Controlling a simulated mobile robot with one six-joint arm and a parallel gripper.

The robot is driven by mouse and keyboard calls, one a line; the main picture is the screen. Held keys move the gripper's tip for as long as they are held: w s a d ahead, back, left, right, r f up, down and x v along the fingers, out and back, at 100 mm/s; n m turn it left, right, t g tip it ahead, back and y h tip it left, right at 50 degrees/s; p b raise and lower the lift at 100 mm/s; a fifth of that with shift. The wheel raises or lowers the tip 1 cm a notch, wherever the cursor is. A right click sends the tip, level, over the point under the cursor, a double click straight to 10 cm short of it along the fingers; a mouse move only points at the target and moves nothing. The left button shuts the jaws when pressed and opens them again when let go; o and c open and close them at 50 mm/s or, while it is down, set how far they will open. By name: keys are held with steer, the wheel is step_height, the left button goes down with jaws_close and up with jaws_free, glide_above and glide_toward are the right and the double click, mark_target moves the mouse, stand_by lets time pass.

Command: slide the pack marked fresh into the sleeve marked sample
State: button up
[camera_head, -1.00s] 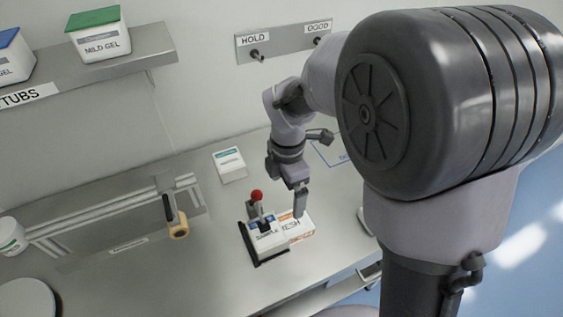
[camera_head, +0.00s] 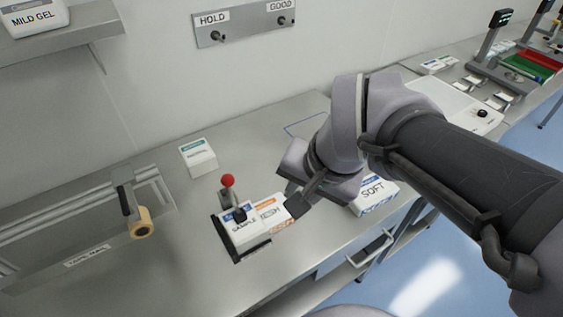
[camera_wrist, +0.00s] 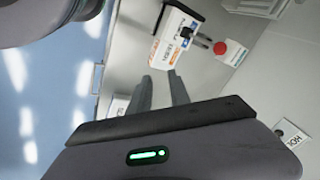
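The sleeve marked sample (camera_head: 236,232) is in a dark holder at the worktop's front edge. The pack marked fresh (camera_head: 272,214), white with orange, sticks out of the sleeve's right end, so its inner part seems hidden in the sleeve. In the wrist view the pack (camera_wrist: 173,52) and sleeve (camera_wrist: 180,22) lie beyond my fingertips. My gripper (camera_head: 297,193) is just right of the pack's outer end. In the wrist view my gripper (camera_wrist: 161,77) has its two fingers apart with nothing between them.
A red-knobbed lever (camera_head: 228,182) stands behind the sleeve. A white carton (camera_head: 198,157) is farther back. A pack marked soft (camera_head: 374,196) lies right of my gripper. A tape roll (camera_head: 141,228) is at left. Pegs marked hold (camera_head: 218,37) and good (camera_head: 283,20) are on the wall.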

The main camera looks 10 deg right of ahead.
mark_target(272, 210)
steer(key=w+d+f+m+g, duration=0.1)
steer(key=w, duration=0.2)
steer(key=w+d+f+m+p, duration=0.1)
steer(key=w+f, duration=0.1)
steer(key=w, duration=0.1)
steer(key=w+d+f+m+g+h, duration=0.1)
steer(key=w+d+m, duration=0.1)
steer(key=w, duration=0.2)
steer(key=shift+f+g, duration=0.25)
steer(key=shift+g, duration=0.05)
jaws_close()
steer(key=w+d+f+m+b, duration=0.1)
steer(key=f, duration=0.4)
steer(key=w+d+f+m+g+b, duration=0.1)
steer(key=w+f, duration=0.1)
steer(key=f, duration=0.4)
steer(key=w+d+f+m+b, duration=0.1)
steer(key=w+f, duration=0.1)
steer(key=f, duration=0.4)
steer(key=shift+d+g, duration=0.15)
steer(key=shift+g, duration=0.25)
steer(key=a, duration=0.2)
steer(key=s+a+b, duration=0.1)
steer(key=shift+f, duration=0.25)
steer(key=shift+s+a+r, duration=0.1)
steer(key=shift+a, duration=0.3)
steer(key=shift+a, duration=0.1)
